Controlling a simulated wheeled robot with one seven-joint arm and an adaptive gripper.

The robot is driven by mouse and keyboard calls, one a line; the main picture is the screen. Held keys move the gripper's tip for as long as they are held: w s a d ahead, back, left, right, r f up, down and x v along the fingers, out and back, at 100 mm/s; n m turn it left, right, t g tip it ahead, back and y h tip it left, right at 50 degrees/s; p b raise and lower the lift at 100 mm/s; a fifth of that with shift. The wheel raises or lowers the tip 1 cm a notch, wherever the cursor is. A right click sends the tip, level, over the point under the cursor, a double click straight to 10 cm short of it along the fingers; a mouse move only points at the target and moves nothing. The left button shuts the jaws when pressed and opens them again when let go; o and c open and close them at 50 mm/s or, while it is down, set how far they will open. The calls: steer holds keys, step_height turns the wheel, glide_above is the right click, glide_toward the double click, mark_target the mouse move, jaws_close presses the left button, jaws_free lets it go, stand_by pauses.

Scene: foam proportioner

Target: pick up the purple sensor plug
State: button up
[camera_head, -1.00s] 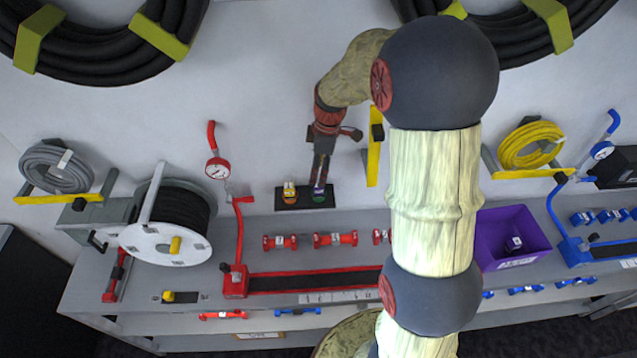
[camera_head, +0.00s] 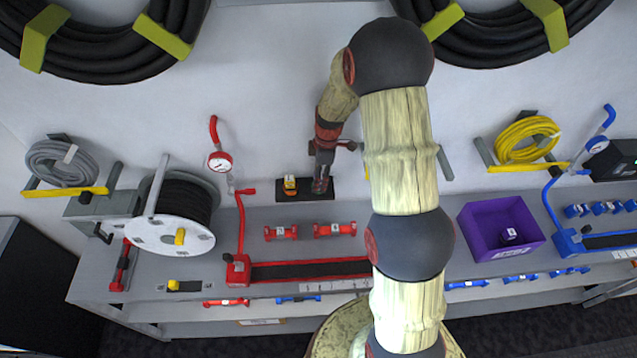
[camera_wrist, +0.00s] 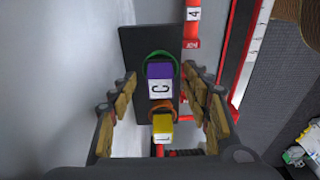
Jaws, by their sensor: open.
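The purple sensor plug (camera_wrist: 159,72), with a white label marked C, sits in a green ring on a black plate (camera_wrist: 133,50) in the wrist view. My gripper (camera_wrist: 161,76) is open, with one finger on each side of the plug and a gap showing on both sides. I cannot tell how deep the fingertips reach along it. In the head view my gripper (camera_head: 321,180) is low over the right part of the black plate (camera_head: 347,188) and hides the purple plug.
A yellow plug (camera_wrist: 162,128) in an orange ring sits close beside the purple one, also between the finger lengths. A red dumbbell-shaped fitting (camera_head: 335,230) lies in front of the plate. A purple bin (camera_head: 470,240) stands to the right, a hose reel (camera_head: 180,215) to the left.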

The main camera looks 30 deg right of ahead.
steer(key=shift+f, duration=0.15)
steer(key=shift+c, duration=0.9)
jaws_close()
